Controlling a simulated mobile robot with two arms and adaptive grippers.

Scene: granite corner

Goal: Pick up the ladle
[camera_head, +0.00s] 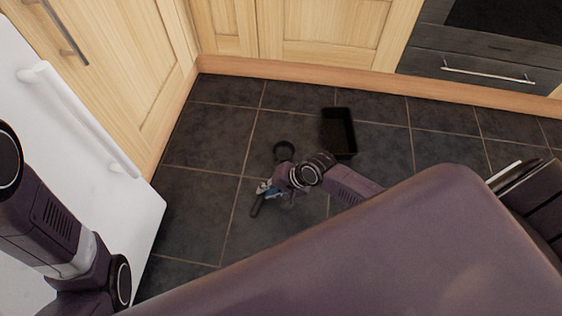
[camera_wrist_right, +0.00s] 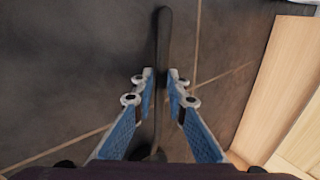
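The ladle (camera_wrist_right: 163,40) is dark, and its long handle runs lengthwise between the fingers in the right wrist view. A darker part near the bottom of that view may be its bowl, partly hidden by my gripper. In the head view one dark end of the ladle (camera_head: 257,207) shows on the tiled floor, just below the fingers. My right gripper (camera_head: 265,189) is low over the floor; its blue fingers with pale tips (camera_wrist_right: 160,80) flank the handle closely. Whether they press on it is not clear. My left arm shows at the left, but its gripper does not.
A dark round object (camera_head: 284,151) lies just behind my right gripper. A black rectangular tray (camera_head: 351,146) sits to its right. Wooden cabinets (camera_head: 320,35) and an oven (camera_head: 480,70) line the back; a white appliance (camera_head: 70,130) stands left. Floor tiles left of the gripper are clear.

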